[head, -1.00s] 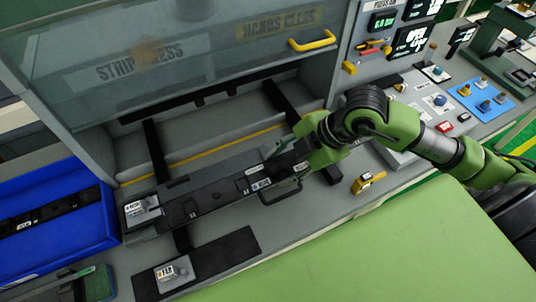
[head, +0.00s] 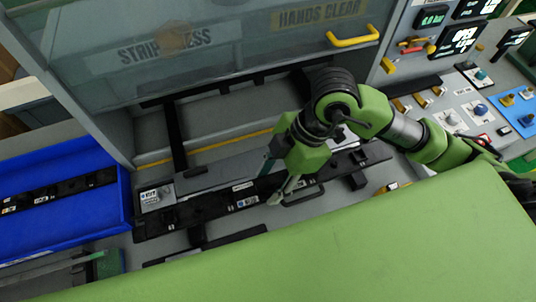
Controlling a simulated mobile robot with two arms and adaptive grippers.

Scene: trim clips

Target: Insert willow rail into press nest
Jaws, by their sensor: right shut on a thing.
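The long black rail (head: 212,210), with small white labels, lies along the front of the press bench. I take it for the willow rail, but its labels are too small to read. My right gripper (head: 277,187) is over its right part, shut on it, and hides some of it. The press nest seems to be the long grey and black fixture (head: 213,178) directly behind and alongside the rail, under the raised-looking clear guard (head: 210,35). I cannot tell whether the rail is seated in it. My left gripper is out of view.
A blue bin (head: 62,228) at the left holds another black rail (head: 60,193). A labelled grey block (head: 156,198) sits at the fixture's left end. A green surface (head: 400,240) fills the front right.

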